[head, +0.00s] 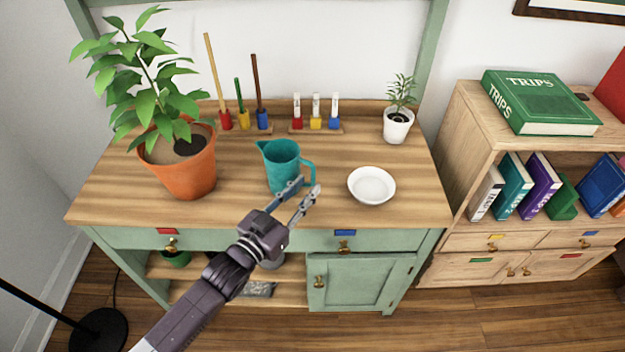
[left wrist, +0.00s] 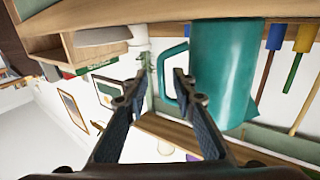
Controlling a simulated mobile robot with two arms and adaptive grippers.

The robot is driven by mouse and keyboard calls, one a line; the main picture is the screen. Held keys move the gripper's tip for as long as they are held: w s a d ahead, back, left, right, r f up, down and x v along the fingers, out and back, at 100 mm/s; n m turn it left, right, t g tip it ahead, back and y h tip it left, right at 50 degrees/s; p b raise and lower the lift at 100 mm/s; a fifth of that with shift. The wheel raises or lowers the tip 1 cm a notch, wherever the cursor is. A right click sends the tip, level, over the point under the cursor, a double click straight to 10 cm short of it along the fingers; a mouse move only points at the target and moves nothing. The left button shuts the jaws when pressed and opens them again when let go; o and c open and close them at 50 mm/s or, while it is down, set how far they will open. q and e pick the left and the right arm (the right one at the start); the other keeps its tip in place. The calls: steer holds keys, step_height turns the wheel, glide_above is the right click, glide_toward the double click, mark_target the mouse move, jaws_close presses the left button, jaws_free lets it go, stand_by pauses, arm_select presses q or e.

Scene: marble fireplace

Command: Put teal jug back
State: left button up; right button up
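The teal jug (head: 281,163) stands upright on the wooden top of the green cabinet, its spout to the left and its handle to the right. My left gripper (head: 308,187) is in front of the jug's handle side, its two fingers apart. In the left wrist view the jug (left wrist: 222,75) appears turned over because the camera is rotated. Its handle shows beyond the gap of the open left gripper (left wrist: 160,79), close to the finger on the jug side. I cannot tell whether a finger touches the handle. My right gripper is not in view.
A white bowl (head: 371,185) sits just right of the gripper. A potted plant (head: 185,165) stands left of the jug, a small potted plant (head: 397,124) at the back right. Brushes (head: 241,117) and small tubes (head: 316,122) stand behind. A bookshelf (head: 455,120) is at right.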

arm_select(q)
steer(key=v, duration=0.7)
steer(key=shift+s+a, duration=0.25)
steer(key=shift+s, duration=0.05)
steer(key=s+a+f+n+g+y, duration=0.25)
steer(key=s+a+f+g, duration=0.2)
steer(key=s, duration=0.35)
steer(key=s+a+f+n+g+y, duration=0.1)
steer(key=s+a+f+g+y, duration=0.3)
steer(key=s, duration=0.3)
steer(key=s+a+f+n+g+y, duration=0.25)
steer(key=s+a, duration=0.25)
steer(key=s, duration=0.3)
steer(key=s+f+m+g, duration=0.1)
steer(key=s+f+g, duration=0.15)
steer(key=f, duration=2.45)
steer(key=s+a+f, duration=0.1)
steer(key=s+f, duration=0.6)
steer(key=s, duration=0.1)
steer(key=s+a+f+y+p, duration=0.1)
steer(key=s+a+f, duration=0.1)
steer(key=s+f, duration=0.5)
steer(key=shift+s+a+f, duration=0.3)
steer(key=shift+s, duration=0.9)
